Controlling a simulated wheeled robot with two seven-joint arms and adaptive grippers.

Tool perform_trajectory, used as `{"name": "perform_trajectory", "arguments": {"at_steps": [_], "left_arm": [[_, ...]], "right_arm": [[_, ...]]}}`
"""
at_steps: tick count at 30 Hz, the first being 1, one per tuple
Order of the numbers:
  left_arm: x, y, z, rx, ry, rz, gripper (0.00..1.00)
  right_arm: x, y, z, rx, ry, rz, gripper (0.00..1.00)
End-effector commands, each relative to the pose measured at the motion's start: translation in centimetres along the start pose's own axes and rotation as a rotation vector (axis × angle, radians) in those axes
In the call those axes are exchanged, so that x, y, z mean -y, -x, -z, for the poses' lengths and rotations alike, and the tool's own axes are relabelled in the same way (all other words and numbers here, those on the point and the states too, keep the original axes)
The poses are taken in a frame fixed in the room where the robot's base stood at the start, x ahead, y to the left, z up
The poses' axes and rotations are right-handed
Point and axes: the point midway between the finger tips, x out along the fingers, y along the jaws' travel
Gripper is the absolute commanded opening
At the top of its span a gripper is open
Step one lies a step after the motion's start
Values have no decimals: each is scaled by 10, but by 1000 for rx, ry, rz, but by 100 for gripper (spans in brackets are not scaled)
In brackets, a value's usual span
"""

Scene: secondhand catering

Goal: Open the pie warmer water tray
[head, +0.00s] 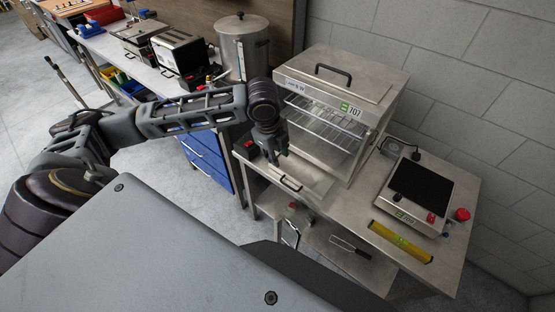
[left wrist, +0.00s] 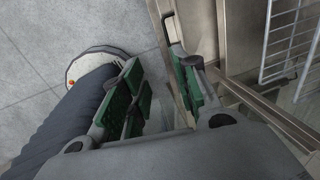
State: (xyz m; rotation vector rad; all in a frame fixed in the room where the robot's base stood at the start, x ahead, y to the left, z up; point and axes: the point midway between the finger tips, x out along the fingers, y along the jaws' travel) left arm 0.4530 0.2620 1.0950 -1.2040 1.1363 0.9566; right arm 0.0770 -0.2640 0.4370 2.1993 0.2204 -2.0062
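The pie warmer (head: 330,105) is a steel cabinet with wire racks inside, standing on the bench. Low at its front, a flat steel panel (head: 312,178) with a dark bar handle (head: 290,183) reaches toward the bench's front edge. I cannot tell whether this panel is the water tray or a lowered door. My left gripper (head: 275,154) points down just behind and left of that handle. In the left wrist view its green-padded fingers (left wrist: 160,97) are apart with nothing gripped. A dark handle (left wrist: 171,28) shows beyond the right finger there. My right gripper is not in view.
A steel appliance with a black top (head: 421,184) and a yellow level (head: 401,241) lie right of the warmer. A steel urn (head: 243,47) stands behind left. The lower shelf (head: 345,262) holds a few small items. The wall closes off the right.

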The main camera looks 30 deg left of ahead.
Motion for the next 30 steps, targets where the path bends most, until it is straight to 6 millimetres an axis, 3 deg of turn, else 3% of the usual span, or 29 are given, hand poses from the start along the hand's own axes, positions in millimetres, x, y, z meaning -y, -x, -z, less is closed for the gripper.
{"name": "perform_trajectory", "arguments": {"at_steps": [7,19,26,30], "left_arm": [[0,23,-1,2,1,1,30],[0,28,0,1,1,0,30],[-1,23,0,0,1,-2,1],[-5,12,1,-3,0,-6,0]], "right_arm": [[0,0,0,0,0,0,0],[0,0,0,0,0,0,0],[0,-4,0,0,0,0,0],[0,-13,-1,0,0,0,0]]}}
